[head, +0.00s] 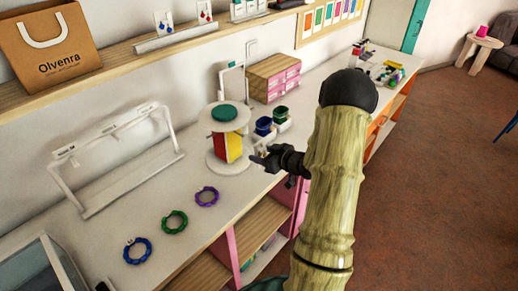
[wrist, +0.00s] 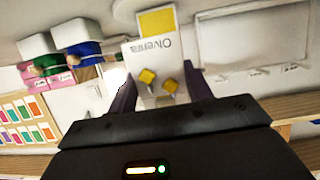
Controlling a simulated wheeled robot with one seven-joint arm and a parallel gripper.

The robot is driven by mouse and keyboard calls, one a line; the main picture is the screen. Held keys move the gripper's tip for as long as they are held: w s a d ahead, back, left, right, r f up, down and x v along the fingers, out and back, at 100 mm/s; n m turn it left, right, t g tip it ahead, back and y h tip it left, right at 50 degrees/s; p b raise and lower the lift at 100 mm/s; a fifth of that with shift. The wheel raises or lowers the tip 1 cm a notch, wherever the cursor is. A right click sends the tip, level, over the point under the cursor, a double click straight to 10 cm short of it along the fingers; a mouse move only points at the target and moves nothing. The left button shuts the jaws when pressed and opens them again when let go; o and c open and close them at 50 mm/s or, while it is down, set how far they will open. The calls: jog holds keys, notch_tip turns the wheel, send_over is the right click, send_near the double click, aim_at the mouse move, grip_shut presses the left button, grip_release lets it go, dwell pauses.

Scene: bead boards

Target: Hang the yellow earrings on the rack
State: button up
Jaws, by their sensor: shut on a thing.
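The yellow earrings (wrist: 170,85) are two small yellow squares on a white card (wrist: 150,55) lettered "Olvenra", upside down in the wrist view. My gripper (wrist: 160,92) is shut on this card, with dark fingers on both sides of it. In the head view my gripper (head: 262,160) is above the counter, in front of the round display stand; the earrings cannot be made out there. A white frame rack (head: 180,152) with small labels along its top bar stands on the counter at the left, apart from my gripper. It appears also in the wrist view (wrist: 197,45).
Blue (head: 138,251), green (head: 174,222) and purple (head: 207,197) bead rings lie on the counter in front of the rack. The round stand (head: 224,127) and blue and green cups (head: 264,126) are close to my gripper. A shelf (head: 125,53) overhangs behind the rack.

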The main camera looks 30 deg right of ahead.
jog(key=shift+w+d, duration=0.1)
jog(key=shift+w, duration=0.1)
jog(key=shift+s+d+r, duration=0.1)
jog(key=shift+s+d, duration=0.05)
jog(key=shift+s, duration=0.35)
jog(key=w+a, duration=0.2)
jog(key=w, duration=0.4)
jog(key=shift+a, duration=0.15)
dwell(0.8)
dwell(1.3)
